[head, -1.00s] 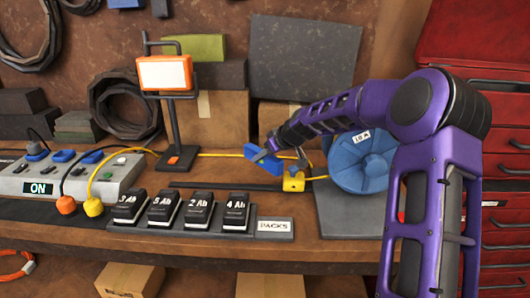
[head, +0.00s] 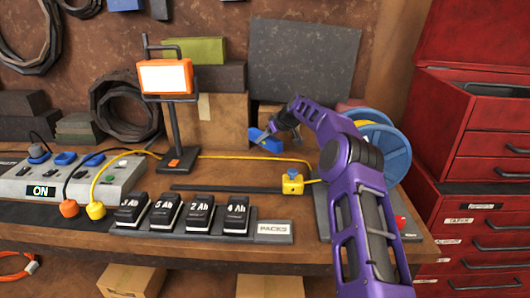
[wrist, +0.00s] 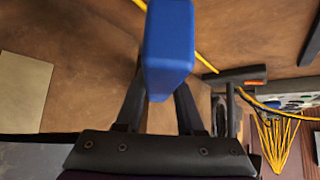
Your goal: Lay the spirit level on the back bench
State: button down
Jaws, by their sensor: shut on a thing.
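My gripper (head: 276,131) is shut on a long blue block (head: 266,140), which appears to be the spirit level. In the wrist view the blue block (wrist: 169,50) is seen nearly end-on between the two dark fingers. It hides the fingertips and part of the background. In the head view it is tilted and in front of the cardboard boxes, over the rear part of the wooden back bench (head: 235,172). I cannot tell whether it touches the bench.
An orange work light (head: 166,76) stands left of my gripper. A yellow cable crosses the bench to a yellow box (head: 292,184). A dark bar (head: 225,189) and a rack of battery packs (head: 273,229) lie in front. A blue reel (head: 396,150) stands right, beside red drawers (head: 480,221).

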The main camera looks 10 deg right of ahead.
aim_at(275, 146)
jog(key=shift+f+b, duration=0.3)
jog(key=shift+f, duration=1.2)
jog(key=shift+w+f, duration=0.2)
jog(key=shift+f, duration=1.75)
jog(key=shift+f, duration=0.1)
jog(key=c, duration=0.5)
grip_release()
jog(key=v, duration=0.6)
jog(key=shift+s+d+r, duration=0.15)
jog(key=shift+r, duration=0.1)
jog(key=shift+s+d+r, duration=0.1)
jog(key=shift+s+r, duration=0.2)
jog(key=shift+s, duration=0.05)
